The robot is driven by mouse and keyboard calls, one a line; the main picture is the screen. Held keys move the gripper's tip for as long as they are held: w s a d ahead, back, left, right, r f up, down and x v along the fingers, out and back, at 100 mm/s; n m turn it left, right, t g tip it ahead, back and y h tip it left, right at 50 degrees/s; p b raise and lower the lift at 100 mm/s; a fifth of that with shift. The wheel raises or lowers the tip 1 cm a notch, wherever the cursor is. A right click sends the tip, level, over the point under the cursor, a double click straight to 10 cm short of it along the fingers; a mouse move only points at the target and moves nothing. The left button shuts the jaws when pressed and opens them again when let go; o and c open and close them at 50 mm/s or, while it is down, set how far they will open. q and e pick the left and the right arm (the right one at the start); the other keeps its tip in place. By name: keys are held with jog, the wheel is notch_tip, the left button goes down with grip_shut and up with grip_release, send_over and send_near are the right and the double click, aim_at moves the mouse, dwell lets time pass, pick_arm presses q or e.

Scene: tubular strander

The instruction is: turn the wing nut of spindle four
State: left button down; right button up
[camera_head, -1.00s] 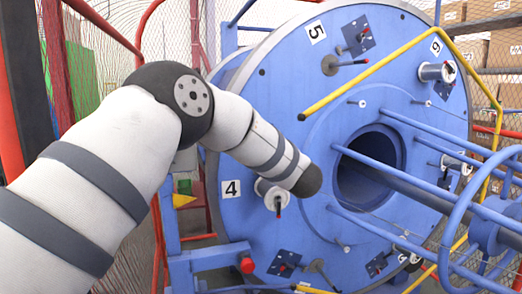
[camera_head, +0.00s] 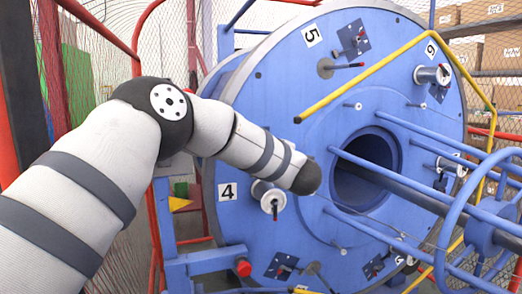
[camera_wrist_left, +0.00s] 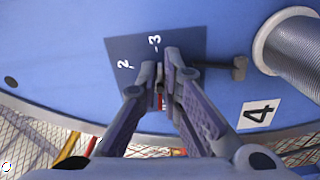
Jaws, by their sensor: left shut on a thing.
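Spindle four's white spool end (camera_head: 268,197) is on the blue disc, right of the number 4 label (camera_head: 227,191). The left wrist view shows the ribbed spool (camera_wrist_left: 295,52) and its label (camera_wrist_left: 258,113). There, my left gripper (camera_wrist_left: 163,82) is shut on a small grey piece, which looks like the wing nut, in front of a dark blue plate (camera_wrist_left: 130,50) marked 2 and 3. The fingers hide most of it; a thin red part shows between them. In the head view my forearm hides this gripper. My right gripper is not in view.
A dark T-shaped handle (camera_wrist_left: 238,68) lies between plate and spool. In the head view, a yellow bent rail (camera_head: 375,72) and blue bars (camera_head: 420,185) run in front of the large blue disc (camera_head: 290,100). A red guard frame (camera_head: 100,35) with mesh stands at left.

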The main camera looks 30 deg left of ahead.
pick_arm(q)
jog(key=shift+n, duration=0.6)
jog(key=shift+r, duration=0.1)
jog(key=c, duration=1.8)
grip_release()
jog(key=shift+o, duration=0.2)
jog(key=shift+d, duration=0.1)
jog(key=v, duration=1.2)
